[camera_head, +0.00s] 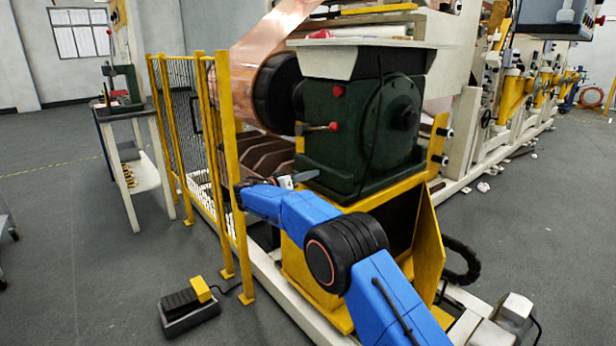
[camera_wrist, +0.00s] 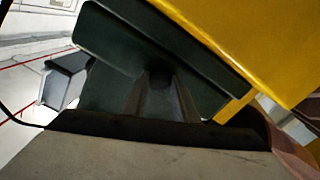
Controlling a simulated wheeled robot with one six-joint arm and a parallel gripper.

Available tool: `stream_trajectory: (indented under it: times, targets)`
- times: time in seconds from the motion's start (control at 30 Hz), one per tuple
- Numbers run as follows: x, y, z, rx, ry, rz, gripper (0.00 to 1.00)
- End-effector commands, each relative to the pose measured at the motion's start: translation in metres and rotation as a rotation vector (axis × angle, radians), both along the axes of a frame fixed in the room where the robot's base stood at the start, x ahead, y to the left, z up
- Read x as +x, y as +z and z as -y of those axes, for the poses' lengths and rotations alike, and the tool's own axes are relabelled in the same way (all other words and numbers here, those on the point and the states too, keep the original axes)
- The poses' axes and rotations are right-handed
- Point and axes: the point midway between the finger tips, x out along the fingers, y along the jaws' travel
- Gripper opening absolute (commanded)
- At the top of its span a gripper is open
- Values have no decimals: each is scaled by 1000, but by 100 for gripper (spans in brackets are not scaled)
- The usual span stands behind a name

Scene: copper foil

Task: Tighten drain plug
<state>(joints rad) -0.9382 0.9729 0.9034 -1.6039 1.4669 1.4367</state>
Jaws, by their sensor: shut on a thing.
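The dark green gearbox housing (camera_head: 345,165) stands on a yellow base, and my blue arm reaches across in front of it. My gripper (camera_head: 302,176) is at the lower left of the housing, partly hidden behind my own wrist. In the wrist view, the two grey fingers of my gripper (camera_wrist: 162,88) converge on a small dark round plug (camera_wrist: 161,74) on the green housing (camera_wrist: 110,65). The fingers are shut on the plug. Its threads and seat are hidden, so I cannot tell how far in it sits.
A yellow guard fence (camera_head: 232,180) stands close to the left of my wrist. The yellow base (camera_head: 320,290) lies under the housing. A copper foil roll (camera_head: 245,85) is behind. A foot pedal (camera_head: 190,305) lies on the floor. Open floor is at the left.

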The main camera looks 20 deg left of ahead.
Motion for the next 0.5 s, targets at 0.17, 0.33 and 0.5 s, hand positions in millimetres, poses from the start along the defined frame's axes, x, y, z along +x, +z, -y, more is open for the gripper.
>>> stream_trajectory:
  times: [0.17, 0.33, 0.5]
  targets:
    - [-1, -3, -1, 141, -1, 79, 3]
    - [-1, -3, 0, 281, -1, 160, 3]
    - [-1, -3, 0, 420, -1, 240, 3]
